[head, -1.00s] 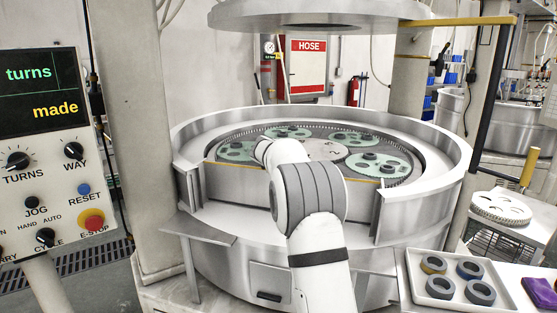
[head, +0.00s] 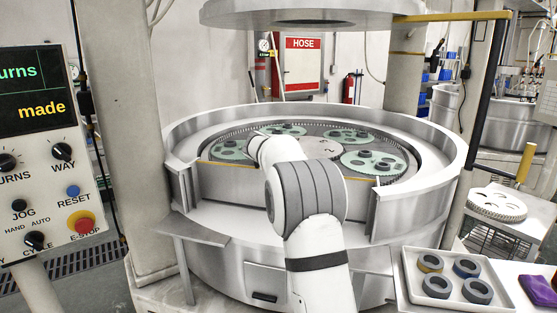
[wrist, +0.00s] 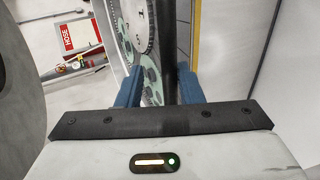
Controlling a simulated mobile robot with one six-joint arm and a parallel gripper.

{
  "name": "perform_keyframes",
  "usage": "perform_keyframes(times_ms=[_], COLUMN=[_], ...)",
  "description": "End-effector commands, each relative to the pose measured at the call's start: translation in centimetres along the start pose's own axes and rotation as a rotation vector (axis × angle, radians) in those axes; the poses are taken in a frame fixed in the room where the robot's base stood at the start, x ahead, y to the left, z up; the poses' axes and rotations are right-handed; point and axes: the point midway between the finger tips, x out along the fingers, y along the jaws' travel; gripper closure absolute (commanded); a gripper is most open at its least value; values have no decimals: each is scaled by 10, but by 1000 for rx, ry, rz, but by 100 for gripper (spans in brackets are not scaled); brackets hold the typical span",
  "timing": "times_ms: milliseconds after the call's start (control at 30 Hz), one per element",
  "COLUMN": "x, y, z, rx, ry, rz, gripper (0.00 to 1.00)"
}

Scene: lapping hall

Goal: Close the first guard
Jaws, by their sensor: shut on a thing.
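The lapping machine's round steel wall (head: 432,205) has a wide gap at the front. Green geared discs (head: 372,163) lie inside it, and an inner front panel (head: 232,181) has a yellow top edge. I cannot tell for certain which part is the first guard. In the wrist view my gripper (wrist: 160,88) has its blue fingers either side of a dark upright bar (wrist: 166,45) and is shut on it. The green discs show to its left, and a yellow strip (wrist: 195,40) with a smooth grey panel (wrist: 232,60) to its right. In the head view my arm hides my gripper.
A control console (head: 40,150) stands at the left beside a thick pillar (head: 125,130). The raised round plate (head: 310,14) hangs above the machine. At the right are a tray (head: 408,268) of rings and a stand with a white gear (head: 495,205).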

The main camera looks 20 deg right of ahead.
Motion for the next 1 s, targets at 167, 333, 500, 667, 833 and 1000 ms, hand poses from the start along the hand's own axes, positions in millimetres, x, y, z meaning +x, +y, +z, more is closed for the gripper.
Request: perform_keyframes(times_ms=[167,333,500,667,833,1000], x=[-36,-56,-62,-62,-62,-62], y=[8,4,2,2,2,1], z=[-2,-2,-3,-3,-3,-3], rx=[5,1,0,0,0,-1], ry=[7,4,3,2,2,2], rz=[17,10,5,3,2,2], gripper=[78,78,78,78,78,78])
